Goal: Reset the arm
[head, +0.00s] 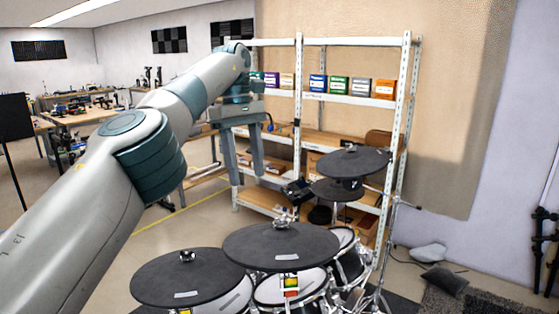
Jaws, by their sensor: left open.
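My left arm comes in from the lower left and reaches up toward the middle of the head view. Its gripper (247,170) hangs down from the wrist with two grey fingers apart. It is open and nothing is between the fingers. It hangs in the air above the drum kit, in front of the shelf. My right arm and right gripper are not in view.
An electronic drum kit with dark pads stands below: a left pad (150,283), a middle pad (250,250) and a far pad (352,163). A white metal shelf (405,100) with several coloured boxes stands behind. Tables (85,115) stand at left.

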